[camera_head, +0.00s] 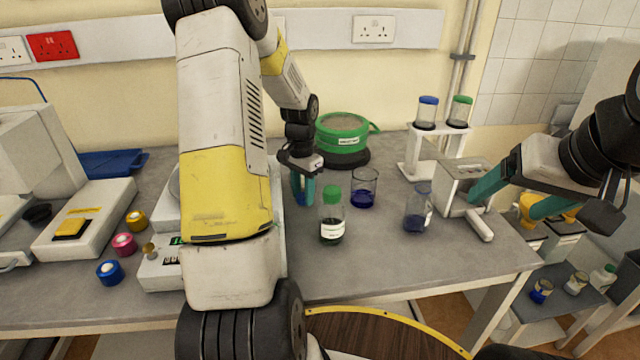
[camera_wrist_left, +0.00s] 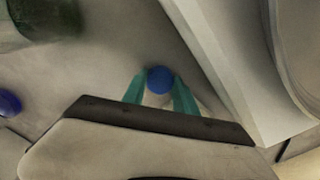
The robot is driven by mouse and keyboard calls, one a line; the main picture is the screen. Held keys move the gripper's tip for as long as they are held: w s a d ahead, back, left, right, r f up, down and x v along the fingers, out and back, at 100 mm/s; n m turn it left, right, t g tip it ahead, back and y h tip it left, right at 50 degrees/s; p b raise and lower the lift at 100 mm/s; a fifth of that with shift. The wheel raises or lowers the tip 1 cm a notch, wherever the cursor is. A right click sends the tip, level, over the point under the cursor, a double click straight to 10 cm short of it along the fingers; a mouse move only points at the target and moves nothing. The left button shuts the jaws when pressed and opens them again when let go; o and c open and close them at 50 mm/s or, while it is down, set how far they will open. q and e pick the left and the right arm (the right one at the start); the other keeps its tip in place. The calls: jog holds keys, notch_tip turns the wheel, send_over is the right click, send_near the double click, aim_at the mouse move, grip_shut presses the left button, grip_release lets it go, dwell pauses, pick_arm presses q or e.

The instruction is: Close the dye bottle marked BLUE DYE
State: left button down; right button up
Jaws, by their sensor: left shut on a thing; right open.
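A small clear bottle (camera_head: 416,212) with blue liquid and a pale label stands upright on the bench, right of centre. No cap shows on its top, and the label is too small to read. My left gripper (camera_head: 303,190) is shut on a round blue cap (camera_wrist_left: 160,80), held between its teal fingertips in the left wrist view (camera_wrist_left: 160,92). In the head view it is left of the green-capped bottle, well apart from the blue bottle. My right gripper (camera_head: 517,195) is open and empty, to the right of the blue bottle.
A green-capped bottle (camera_head: 332,226) and a beaker (camera_head: 364,190) with dark blue liquid stand between my left gripper and the blue bottle. A white rack (camera_head: 440,140) holds blue- and green-capped jars. A metal box (camera_head: 462,180) stands near my right gripper. The front right bench is clear.

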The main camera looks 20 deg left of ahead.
aim_at(303, 196)
pick_arm(q)
notch_tip(303, 196, up, 10)
dwell(0.4)
